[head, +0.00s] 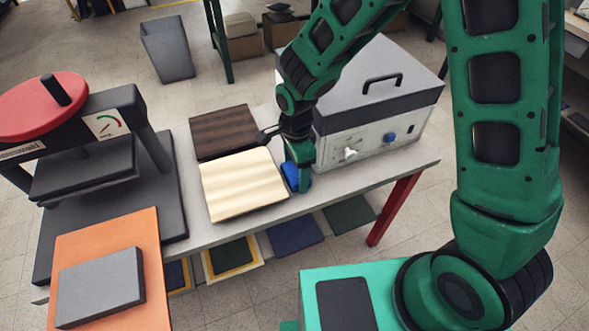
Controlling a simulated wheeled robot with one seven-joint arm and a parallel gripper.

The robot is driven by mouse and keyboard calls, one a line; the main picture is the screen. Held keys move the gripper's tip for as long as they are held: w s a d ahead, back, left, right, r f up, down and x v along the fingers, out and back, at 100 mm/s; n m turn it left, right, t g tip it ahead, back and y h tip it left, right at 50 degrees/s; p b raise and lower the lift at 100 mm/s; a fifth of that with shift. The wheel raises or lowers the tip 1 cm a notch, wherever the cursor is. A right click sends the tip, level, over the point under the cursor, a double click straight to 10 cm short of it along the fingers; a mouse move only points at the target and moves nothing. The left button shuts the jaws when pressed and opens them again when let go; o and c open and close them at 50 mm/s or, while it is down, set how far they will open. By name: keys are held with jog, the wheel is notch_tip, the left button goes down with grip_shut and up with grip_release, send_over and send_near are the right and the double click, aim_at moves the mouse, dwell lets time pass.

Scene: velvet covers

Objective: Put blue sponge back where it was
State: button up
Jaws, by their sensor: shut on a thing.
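The blue sponge (290,174) is at the right edge of the cream block, in front of the grey-lidded box. My gripper (298,180) points down over it and is shut on it. The green fingers cover much of the sponge's right side. I cannot tell whether the sponge touches the table or is held just above it.
A cream block (243,184) and a dark wood block (223,132) lie left of my gripper. The box (370,135), with a white tap and blue knob, stands close behind. A press (90,150) and an orange board (140,270) are at left. Bare table (380,178) shows at right.

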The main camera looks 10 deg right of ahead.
aim_at(296, 171)
jog(key=o, duration=1.1)
notch_tip(296, 171, up, 12)
dwell(0.5)
